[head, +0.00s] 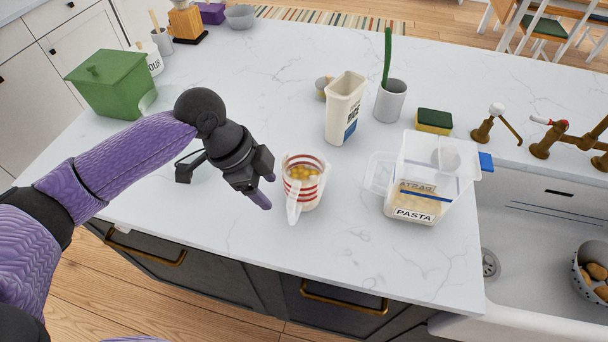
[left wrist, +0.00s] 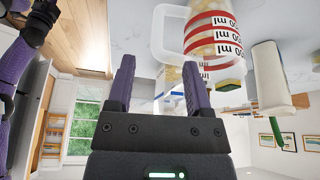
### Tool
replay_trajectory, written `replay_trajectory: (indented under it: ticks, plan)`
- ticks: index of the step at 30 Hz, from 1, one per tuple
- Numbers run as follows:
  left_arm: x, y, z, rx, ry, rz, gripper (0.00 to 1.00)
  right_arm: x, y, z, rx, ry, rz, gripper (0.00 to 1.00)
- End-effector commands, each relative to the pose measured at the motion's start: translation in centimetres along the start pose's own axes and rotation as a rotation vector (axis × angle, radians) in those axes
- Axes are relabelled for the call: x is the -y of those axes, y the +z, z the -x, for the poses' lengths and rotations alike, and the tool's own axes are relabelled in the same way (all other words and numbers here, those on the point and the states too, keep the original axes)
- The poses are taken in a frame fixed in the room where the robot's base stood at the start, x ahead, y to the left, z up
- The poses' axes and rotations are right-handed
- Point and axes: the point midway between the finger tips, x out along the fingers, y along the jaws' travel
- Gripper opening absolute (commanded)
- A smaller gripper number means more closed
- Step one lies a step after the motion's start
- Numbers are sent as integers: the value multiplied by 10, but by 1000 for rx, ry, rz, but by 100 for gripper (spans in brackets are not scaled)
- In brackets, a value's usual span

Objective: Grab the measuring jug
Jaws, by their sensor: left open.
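The measuring jug (head: 305,181) stands upright on the white countertop. It is clear with red bands and holds yellow contents, and its handle faces the front. My left gripper (head: 266,191) is open and empty just left of the jug, with its fingers pointing toward the lower right and apart from it. In the left wrist view the jug (left wrist: 212,35), with red bands and "ml" marks, shows beyond and above the fingers of the left gripper (left wrist: 158,82). My right gripper is not in view.
The rice container (head: 343,110) stands behind the jug. The pasta container (head: 418,205) is to the right, before the sink (head: 540,240). A grey cup (head: 391,101) and a sponge (head: 434,121) stand farther back. A green bin (head: 108,85) is at left. Counter in front of the jug is clear.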

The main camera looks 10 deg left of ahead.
Motion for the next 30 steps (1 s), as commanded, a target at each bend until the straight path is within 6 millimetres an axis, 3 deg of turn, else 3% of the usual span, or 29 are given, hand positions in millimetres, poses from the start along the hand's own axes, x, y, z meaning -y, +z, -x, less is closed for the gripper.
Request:
replay_trajectory:
  ticks: [12, 20, 30]
  plan:
    - [2, -2, -86, 0, 1, -1, 66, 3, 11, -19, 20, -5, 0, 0]
    - [3, -2, -91, 0, -1, -2, 66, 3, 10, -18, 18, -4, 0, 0]
    - [3, -2, -90, 0, -1, -1, 0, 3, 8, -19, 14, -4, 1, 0]
